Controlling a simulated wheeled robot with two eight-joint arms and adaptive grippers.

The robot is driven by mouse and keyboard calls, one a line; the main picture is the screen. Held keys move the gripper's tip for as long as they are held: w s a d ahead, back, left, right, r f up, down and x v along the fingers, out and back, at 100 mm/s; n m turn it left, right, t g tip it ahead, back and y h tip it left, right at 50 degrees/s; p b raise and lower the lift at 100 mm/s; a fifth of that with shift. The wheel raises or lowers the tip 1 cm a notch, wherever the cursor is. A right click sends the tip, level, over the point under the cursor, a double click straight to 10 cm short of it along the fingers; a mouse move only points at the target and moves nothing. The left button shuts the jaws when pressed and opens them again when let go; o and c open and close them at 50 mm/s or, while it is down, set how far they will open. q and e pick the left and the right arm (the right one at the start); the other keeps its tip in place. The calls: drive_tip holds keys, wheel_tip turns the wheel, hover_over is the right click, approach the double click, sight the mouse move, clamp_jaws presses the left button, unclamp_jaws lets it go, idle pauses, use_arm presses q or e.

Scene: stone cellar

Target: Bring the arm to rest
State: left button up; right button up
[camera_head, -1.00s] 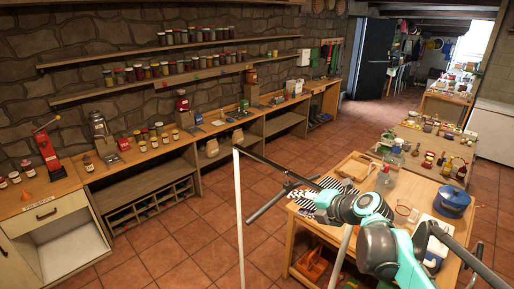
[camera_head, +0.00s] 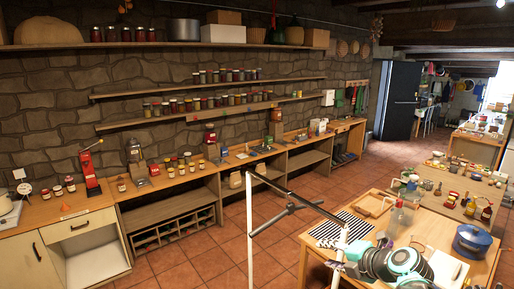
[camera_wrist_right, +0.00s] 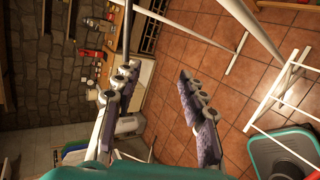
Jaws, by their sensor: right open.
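My right arm comes in at the lower right of the head view, with its teal and dark links near the table's front edge. My right gripper (camera_head: 352,257) is at the end of this arm, small and partly hidden by a white post. The right wrist view shows its two padded fingers (camera_wrist_right: 157,76) spread apart with nothing between them. Tiled floor shows in the gap. My left gripper is in neither view.
A stand of white posts (camera_head: 250,250) with a dark top bar (camera_head: 297,197) rises close to my right gripper. The wooden table behind holds a striped cloth (camera_head: 330,231), a tray (camera_head: 374,205), a bottle and a blue pot (camera_head: 472,241). Open tiled floor (camera_head: 180,275) lies to the left.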

use_arm(q)
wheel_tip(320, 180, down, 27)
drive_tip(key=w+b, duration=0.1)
drive_tip(key=b, duration=2.5)
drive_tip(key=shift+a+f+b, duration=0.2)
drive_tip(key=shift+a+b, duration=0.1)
drive_tip(key=shift+b, duration=0.05)
use_arm(e)
drive_tip(key=s+a+f+m+g+h, duration=0.1)
drive_tip(key=s+f+m, duration=0.6)
drive_tip(key=f, duration=0.6)
drive_tip(key=s+a+f+m+g+h, duration=0.1)
drive_tip(key=s+f+m+h, duration=0.1)
drive_tip(key=s+f+m, duration=0.4)
drive_tip(key=s+a+f+m+g+h, duration=0.1)
drive_tip(key=s+f+m+h, duration=0.1)
drive_tip(key=s+f+m, duration=0.5)
wheel_tip(320, 180, down, 13)
drive_tip(key=m, duration=0.5)
drive_tip(key=shift+s+f+m, duration=0.15)
drive_tip(key=shift+s+m, duration=0.2)
drive_tip(key=shift+m, duration=0.05)
